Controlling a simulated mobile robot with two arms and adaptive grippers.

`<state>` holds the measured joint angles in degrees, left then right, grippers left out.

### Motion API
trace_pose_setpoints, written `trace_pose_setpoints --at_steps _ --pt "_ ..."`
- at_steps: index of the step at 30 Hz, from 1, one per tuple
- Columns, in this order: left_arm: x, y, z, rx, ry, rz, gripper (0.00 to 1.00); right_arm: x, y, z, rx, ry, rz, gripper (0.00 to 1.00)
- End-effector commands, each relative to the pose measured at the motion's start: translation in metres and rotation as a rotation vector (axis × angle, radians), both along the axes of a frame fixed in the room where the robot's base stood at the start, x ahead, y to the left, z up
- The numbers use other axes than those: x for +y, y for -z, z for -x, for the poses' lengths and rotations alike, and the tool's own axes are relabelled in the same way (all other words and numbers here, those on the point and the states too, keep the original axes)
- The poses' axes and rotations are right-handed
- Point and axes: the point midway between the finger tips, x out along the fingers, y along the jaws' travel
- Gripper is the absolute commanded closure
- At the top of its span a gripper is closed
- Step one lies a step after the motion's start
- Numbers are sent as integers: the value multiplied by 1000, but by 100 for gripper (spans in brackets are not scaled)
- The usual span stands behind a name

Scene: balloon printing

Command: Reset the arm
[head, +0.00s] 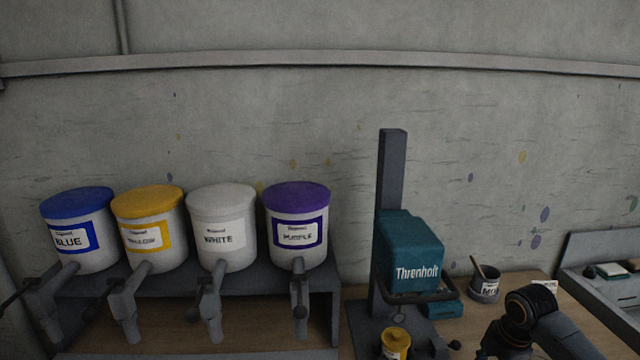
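Part of my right arm (525,318), black and grey, rises into the bottom right of the head view in front of the wooden table. It bends there, and its lower end runs out of the bottom edge, so I do not see its gripper fingers. My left arm and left gripper are not in view. The arm is right of the teal Threnholt machine (412,252) and a small yellow-lidded can (396,338) at its foot.
Blue (80,232), yellow (150,230), white (221,229) and purple (297,225) lidded paint tubs stand on a grey rack (325,282) with spouts. A grey cup (485,285) with a stick stands behind my arm. A grey tray (600,285) is at far right.

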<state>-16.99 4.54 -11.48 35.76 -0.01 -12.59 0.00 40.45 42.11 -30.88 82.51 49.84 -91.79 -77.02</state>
Motion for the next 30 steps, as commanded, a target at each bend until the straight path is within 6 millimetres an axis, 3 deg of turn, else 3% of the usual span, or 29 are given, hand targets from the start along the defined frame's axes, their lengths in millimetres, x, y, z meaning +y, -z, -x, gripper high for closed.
trace_pose_setpoints --at_steps 8,17,20,24,30 --pt "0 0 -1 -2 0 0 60 38 34 23 9 49 -21 52" --pt "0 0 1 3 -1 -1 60 98 78 74 8 183 -82 52" --pt "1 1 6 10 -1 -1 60 124 94 103 7 275 -124 52" --pt "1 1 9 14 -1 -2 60 160 108 158 -1 484 -209 52" --pt "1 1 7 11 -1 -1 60 178 106 225 -15 836 -308 52"
